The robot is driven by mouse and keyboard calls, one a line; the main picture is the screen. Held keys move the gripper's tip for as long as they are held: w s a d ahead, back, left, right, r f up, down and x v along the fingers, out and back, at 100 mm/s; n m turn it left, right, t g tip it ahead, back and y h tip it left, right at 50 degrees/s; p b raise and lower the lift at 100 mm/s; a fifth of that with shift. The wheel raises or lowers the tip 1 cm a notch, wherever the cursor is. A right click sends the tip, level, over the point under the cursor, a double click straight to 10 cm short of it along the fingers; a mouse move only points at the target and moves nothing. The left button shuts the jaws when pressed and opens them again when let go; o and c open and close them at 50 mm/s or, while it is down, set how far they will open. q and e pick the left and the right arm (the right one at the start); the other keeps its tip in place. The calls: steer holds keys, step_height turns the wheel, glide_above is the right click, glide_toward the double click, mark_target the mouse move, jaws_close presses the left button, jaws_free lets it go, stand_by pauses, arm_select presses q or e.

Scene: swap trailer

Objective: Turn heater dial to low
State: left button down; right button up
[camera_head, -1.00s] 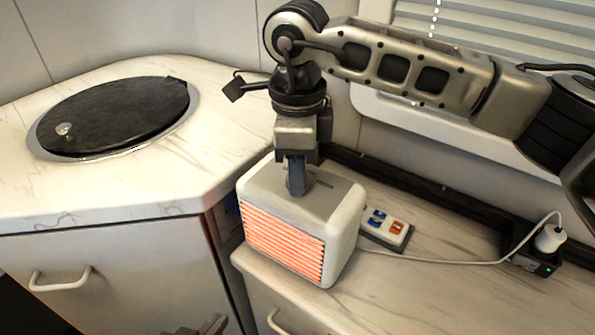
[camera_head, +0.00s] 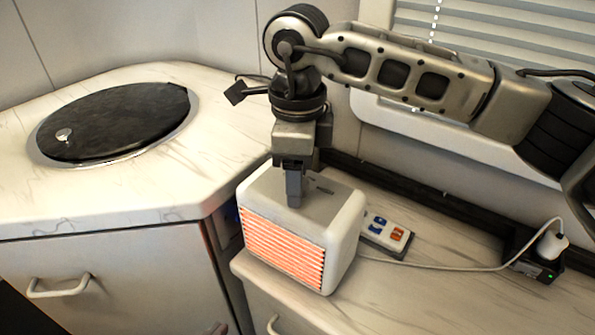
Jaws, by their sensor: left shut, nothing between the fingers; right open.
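The heater (camera_head: 343,232) is a white box with a glowing orange front grille (camera_head: 283,248), standing on the right counter. My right gripper (camera_head: 294,198) points straight down at the heater's top face from the arm that comes in from the right. It is open, though its fingers overlap in this view and the gap does not show. The dial cannot be made out; the gripper may hide it. A dark slot lies on the top just right of the fingers. I cannot tell whether the fingertips touch the top.
A switch panel (camera_head: 386,235) with blue and orange buttons lies right of the heater. A white cable runs to a plug (camera_head: 551,245) in a black socket box. The left counter (camera_head: 190,190) holds a round black lid (camera_head: 115,120). Window blinds are behind the arm.

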arm_select(q)
steer(key=shift+p, duration=0.4)
arm_select(e)
step_height(320, 180, up, 16)
arm_select(q)
steer(key=shift+s+a, duration=0.1)
arm_select(e)
steer(key=shift+f, duration=0.1)
